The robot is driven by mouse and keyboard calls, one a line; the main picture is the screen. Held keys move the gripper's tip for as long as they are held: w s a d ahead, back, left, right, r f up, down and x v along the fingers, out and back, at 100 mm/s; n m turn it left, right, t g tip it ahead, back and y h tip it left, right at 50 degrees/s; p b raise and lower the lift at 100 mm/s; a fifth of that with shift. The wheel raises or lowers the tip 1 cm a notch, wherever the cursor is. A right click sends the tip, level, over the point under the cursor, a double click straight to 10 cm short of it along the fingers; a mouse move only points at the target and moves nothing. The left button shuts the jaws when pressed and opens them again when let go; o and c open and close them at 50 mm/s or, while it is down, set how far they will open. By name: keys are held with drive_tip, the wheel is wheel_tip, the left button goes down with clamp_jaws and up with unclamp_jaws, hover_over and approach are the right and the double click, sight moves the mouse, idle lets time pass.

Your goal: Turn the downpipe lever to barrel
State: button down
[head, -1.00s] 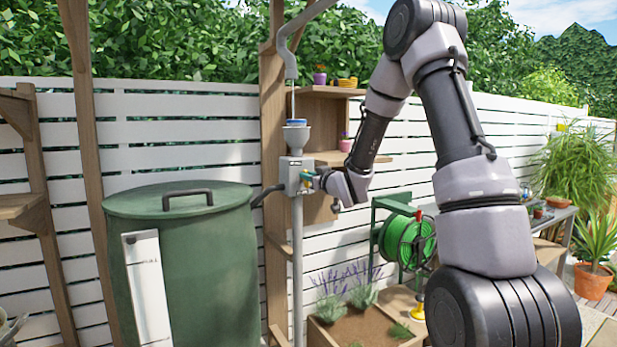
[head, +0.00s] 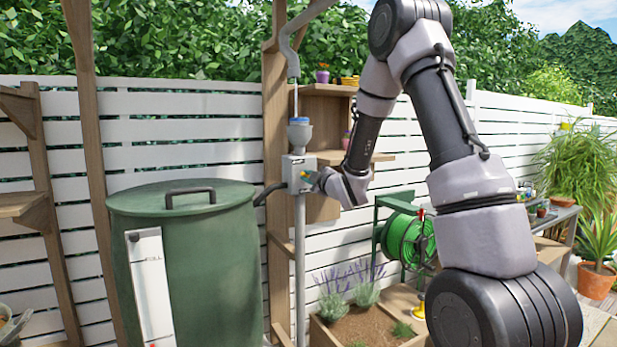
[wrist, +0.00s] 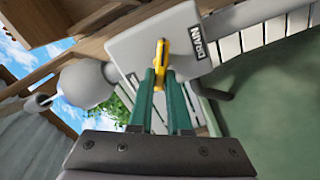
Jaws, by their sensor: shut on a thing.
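The downpipe diverter box (head: 297,174) is a pale grey box on the downpipe, under a grey funnel. In the wrist view the box (wrist: 150,45) fills the upper middle and carries a label reading "DRAIN" on its right edge. The yellow lever (wrist: 161,62) stands out from the box face, between the green fingertips of my gripper (wrist: 162,80). My gripper is shut on the lever. In the head view my gripper (head: 318,179) is at the right side of the box, and the lever is too small there to make out clearly.
The green barrel (head: 185,265) with a dark handle on its lid stands left of the downpipe (head: 300,270), joined by a dark hose (head: 268,193). A planter with lavender (head: 350,330), a green hose reel (head: 408,240) and wooden shelves (head: 325,115) are close on the right.

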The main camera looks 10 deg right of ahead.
drive_tip(key=n, duration=0.5)
drive_tip(key=shift+a+f+n, duration=0.15)
drive_tip(key=shift+f+n, duration=0.15)
drive_tip(key=shift+f, duration=0.05)
idle(0.3)
drive_tip(key=c, duration=0.9)
unclamp_jaws()
drive_tip(key=shift+o, duration=0.2)
drive_tip(key=shift+s, duration=0.1)
drive_tip(key=v, duration=1)
drive_tip(key=shift+s, duration=0.35)
drive_tip(key=shift+d, duration=0.2)
